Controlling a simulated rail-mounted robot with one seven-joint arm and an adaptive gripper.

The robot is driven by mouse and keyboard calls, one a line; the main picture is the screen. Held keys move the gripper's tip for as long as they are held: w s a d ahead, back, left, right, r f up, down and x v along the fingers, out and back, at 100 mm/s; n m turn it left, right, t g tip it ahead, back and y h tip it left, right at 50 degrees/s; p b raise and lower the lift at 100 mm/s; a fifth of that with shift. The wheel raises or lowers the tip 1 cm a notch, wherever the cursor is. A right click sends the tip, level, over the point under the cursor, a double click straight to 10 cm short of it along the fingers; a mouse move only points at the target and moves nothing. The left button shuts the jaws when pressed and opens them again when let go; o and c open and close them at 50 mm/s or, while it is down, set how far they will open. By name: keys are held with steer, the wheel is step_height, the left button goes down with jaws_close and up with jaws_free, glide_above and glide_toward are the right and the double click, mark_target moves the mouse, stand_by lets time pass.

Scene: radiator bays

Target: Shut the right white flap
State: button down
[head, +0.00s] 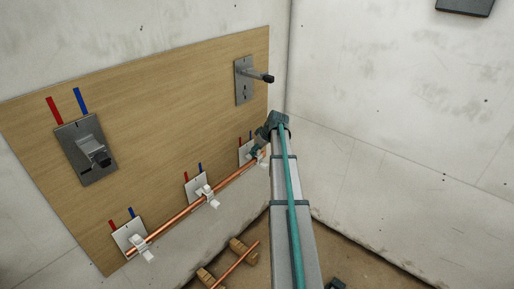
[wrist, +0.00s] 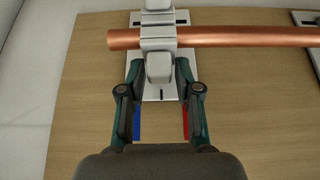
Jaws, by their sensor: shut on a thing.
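The right white flap (wrist: 158,66) belongs to a white clip on a pale plate (wrist: 134,70) and crosses the front of the copper pipe (wrist: 240,37) near its end. My gripper (wrist: 160,70) has one finger on each side of the flap's tab and is shut on it. Whether the flap is latched cannot be told. In the head view my gripper (head: 259,150) is at the right plate (head: 244,153) and hides most of that clip.
Middle (head: 208,196) and left (head: 142,247) white clips sit along the same pipe. A lever bracket (head: 244,80) juts from the wooden board above, and another metal bracket (head: 86,151) is at upper left. A loose pipe (head: 236,264) lies on wooden blocks below.

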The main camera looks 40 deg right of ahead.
steer(key=c, duration=1)
jaws_free()
steer(key=v, duration=1.2)
steer(key=shift+s, duration=0.1)
